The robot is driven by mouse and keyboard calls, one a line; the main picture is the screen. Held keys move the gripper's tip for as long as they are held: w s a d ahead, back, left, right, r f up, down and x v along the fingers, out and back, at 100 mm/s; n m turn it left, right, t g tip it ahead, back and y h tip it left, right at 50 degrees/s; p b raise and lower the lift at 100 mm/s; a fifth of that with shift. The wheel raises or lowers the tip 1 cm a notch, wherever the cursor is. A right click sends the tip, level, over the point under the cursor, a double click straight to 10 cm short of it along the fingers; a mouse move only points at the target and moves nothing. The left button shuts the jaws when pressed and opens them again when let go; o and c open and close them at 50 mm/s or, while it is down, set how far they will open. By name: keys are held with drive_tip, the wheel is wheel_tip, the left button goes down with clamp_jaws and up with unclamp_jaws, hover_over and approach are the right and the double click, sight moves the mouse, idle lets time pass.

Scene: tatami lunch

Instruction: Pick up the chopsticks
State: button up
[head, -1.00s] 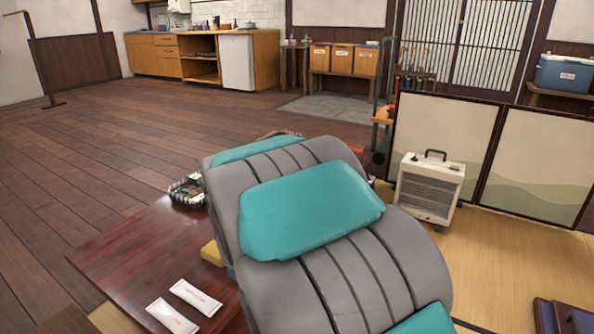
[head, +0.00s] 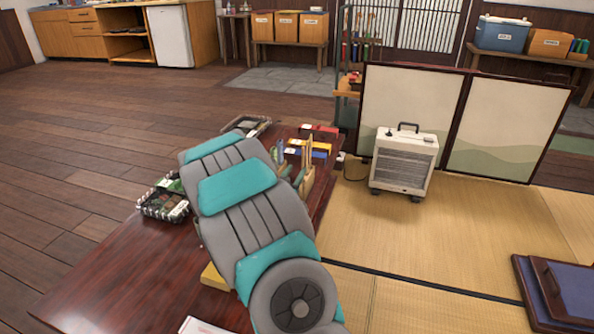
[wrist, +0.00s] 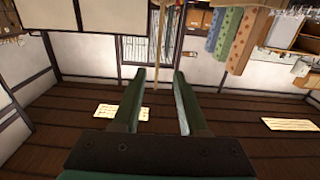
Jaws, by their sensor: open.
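My gripper (wrist: 160,78) shows in the wrist view with its two dark green fingers apart and nothing between them. No chopsticks show clearly in the wrist view, which looks out at the room's walls.
The dark red table (head: 110,270) carries a filled tray (head: 163,200) at its left edge, colored boxes (head: 308,149) at the far end and a white packet (head: 203,326) near the front. A heater (head: 404,162) stands on the tatami (head: 440,245) to the right.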

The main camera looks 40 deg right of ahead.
sight(303, 161)
drive_tip(key=x, duration=0.6)
drive_tip(key=shift+s+d, duration=0.15)
drive_tip(key=shift+d, duration=0.1)
drive_tip(key=shift+w+d, duration=0.3)
drive_tip(key=shift+d, duration=0.1)
drive_tip(key=shift+c, duration=0.3)
clamp_jaws()
